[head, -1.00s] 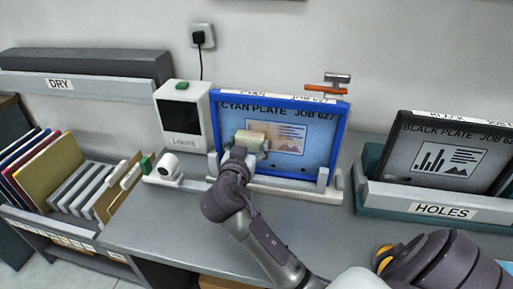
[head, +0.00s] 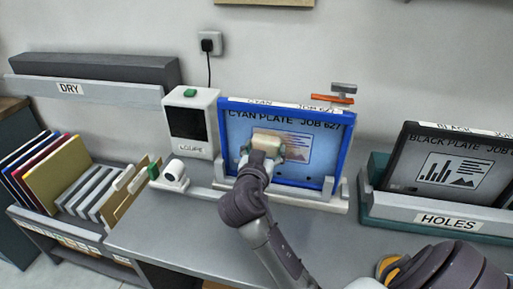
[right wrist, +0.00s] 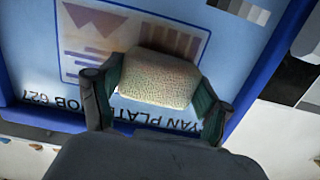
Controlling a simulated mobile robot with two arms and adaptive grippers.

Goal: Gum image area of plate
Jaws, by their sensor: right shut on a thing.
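The cyan plate (head: 235,135) stands upright in a blue frame (head: 341,160) on a white stand, labelled CYAN PLATE JOB 627. Its printed image area (head: 298,148) shows at the plate's middle. My right gripper (head: 264,152) is shut on a pale yellow sponge (head: 268,141). The sponge is over the upper left part of the image area and hides it there. In the right wrist view the sponge (right wrist: 160,78) sits between both fingers and overlaps the image area (right wrist: 90,35) and part of the lettering. Whether it touches the plate is hard to tell. My left gripper is not in view.
A white loupe unit (head: 190,122) stands left of the plate, with a small white device (head: 174,172) in front. A folder rack (head: 85,220) is at left. The grey bench front (head: 185,230) is clear.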

